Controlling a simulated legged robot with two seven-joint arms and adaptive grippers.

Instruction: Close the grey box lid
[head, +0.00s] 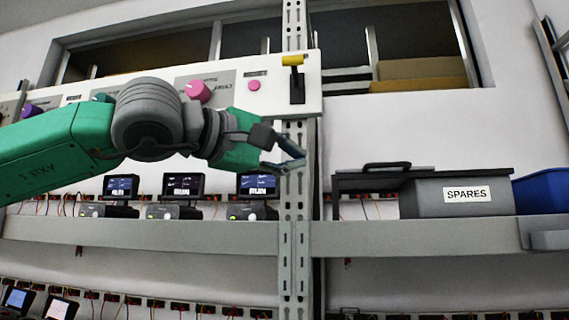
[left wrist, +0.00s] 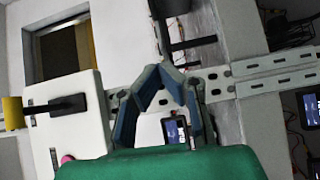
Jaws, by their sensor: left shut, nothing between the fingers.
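The grey box (head: 440,203) with a SPARES label stands on the right part of the shelf in the head view. Its dark lid (head: 372,180), with a black handle (head: 386,165), shows at the box's top and reaches out past its left side. I cannot tell exactly how the lid rests on the rim. My left gripper (head: 300,158) is shut and empty in front of the metal upright, left of the lid and apart from it. Its fingers (left wrist: 162,72) meet in the left wrist view. My right gripper is not in view.
A perforated upright (head: 296,228) stands left of the box. A white panel (head: 225,88) with knobs and a yellow-tipped lever (head: 294,75) is above my left arm. Several small screened units (head: 257,196) line the shelf (head: 150,232). A blue bin (head: 541,193) is right of the box.

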